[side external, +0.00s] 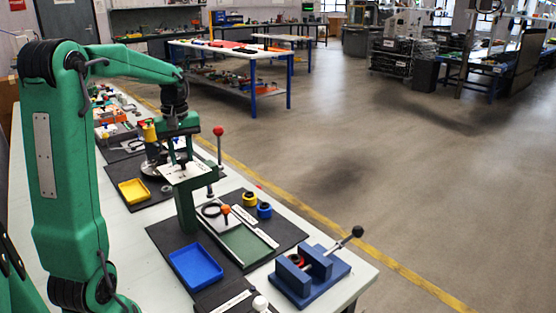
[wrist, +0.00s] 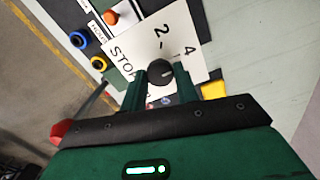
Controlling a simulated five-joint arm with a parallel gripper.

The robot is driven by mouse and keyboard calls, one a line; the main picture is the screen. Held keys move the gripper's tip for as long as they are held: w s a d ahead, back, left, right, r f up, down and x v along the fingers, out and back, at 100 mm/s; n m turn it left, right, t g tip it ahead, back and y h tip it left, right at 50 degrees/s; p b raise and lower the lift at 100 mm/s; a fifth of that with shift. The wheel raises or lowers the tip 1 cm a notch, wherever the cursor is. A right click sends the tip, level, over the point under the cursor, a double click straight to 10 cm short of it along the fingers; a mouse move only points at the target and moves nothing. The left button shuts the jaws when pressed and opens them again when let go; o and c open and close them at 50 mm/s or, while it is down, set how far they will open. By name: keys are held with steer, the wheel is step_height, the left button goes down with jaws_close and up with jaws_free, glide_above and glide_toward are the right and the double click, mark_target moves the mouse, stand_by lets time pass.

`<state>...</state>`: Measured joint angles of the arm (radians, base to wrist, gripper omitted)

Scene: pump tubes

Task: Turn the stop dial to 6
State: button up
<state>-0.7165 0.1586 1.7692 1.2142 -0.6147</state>
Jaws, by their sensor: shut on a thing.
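The stop dial (wrist: 159,71) is a dark round knob with a light mark, set on a white plate (wrist: 119,37) in the wrist view. The plate reads "STOP", with 2 and 4 visible. Other numbers are hidden by my gripper, and I cannot tell which number the mark points at. My gripper (wrist: 161,84) has one finger on each side of the dial and is shut on it. In the side external view, my gripper (side external: 181,158) is right over the white plate (side external: 200,172) on a green post (side external: 186,212); the dial is hidden there.
A blue tray (side external: 196,266) and a blue clamp fixture (side external: 310,275) stand at the front. A yellow tray (side external: 134,191) lies to the left. A red-knobbed lever (side external: 219,146) rises close on the right. Yellow and blue rings (side external: 264,210) lie on the dark mat.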

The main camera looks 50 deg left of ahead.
mark_target(182, 158)
steer(key=m, duration=1.2)
stand_by(0.6)
steer(key=o, duration=1)
steer(key=shift+c, duration=0.2)
steer(key=shift+r, duration=0.15)
steer(key=shift+r, duration=3.8)
